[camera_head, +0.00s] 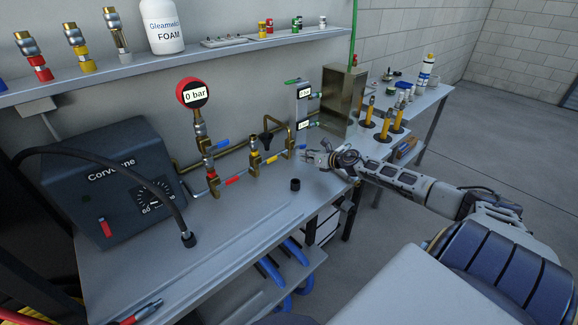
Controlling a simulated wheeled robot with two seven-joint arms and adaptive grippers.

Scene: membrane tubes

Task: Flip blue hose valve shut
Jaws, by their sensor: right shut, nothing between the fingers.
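A small blue valve handle (222,143) is on the brass pipework at the back of the bench, right of the round red gauge (193,93) that reads 0 bar. The handle slants up to the right, roughly in line with the pipe behind it. Whether the valve is open or shut is too small to tell. My right gripper (314,156) is shut and empty over the bench's right part. It is well to the right of the blue handle and apart from it. My left gripper is not in view.
Red (233,181) and yellow (271,160) valve handles sit close to the blue one. A black cap (295,184) stands on the bench before the gripper. A dark Corvenne box (115,185) with a black hose fills the left. The bench's front middle is clear.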

